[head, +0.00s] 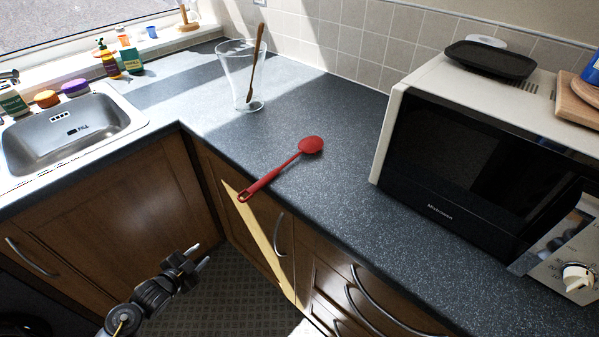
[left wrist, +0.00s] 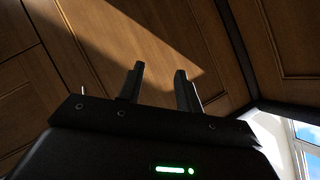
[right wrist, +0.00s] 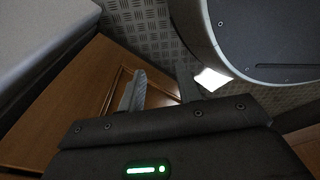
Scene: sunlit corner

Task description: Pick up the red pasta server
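The red pasta server (head: 284,166) lies flat on the dark speckled countertop (head: 345,190). Its round head is toward the back right. Its handle, with a hole in the end, reaches the front edge near the corner. My left gripper (head: 202,258) is open and empty in front of the cupboards, below the counter and to the left of the server. In the left wrist view its two fingers (left wrist: 158,88) stand apart, facing wooden doors. My right gripper (right wrist: 160,88) is open and empty in the right wrist view, and is not seen in the head view.
A clear glass vase (head: 240,75) with a wooden utensil (head: 256,62) stands behind the server. A microwave (head: 460,150) fills the right, with a black tray (head: 490,60) on top. A sink (head: 70,130) is at left. Counter around the server is clear.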

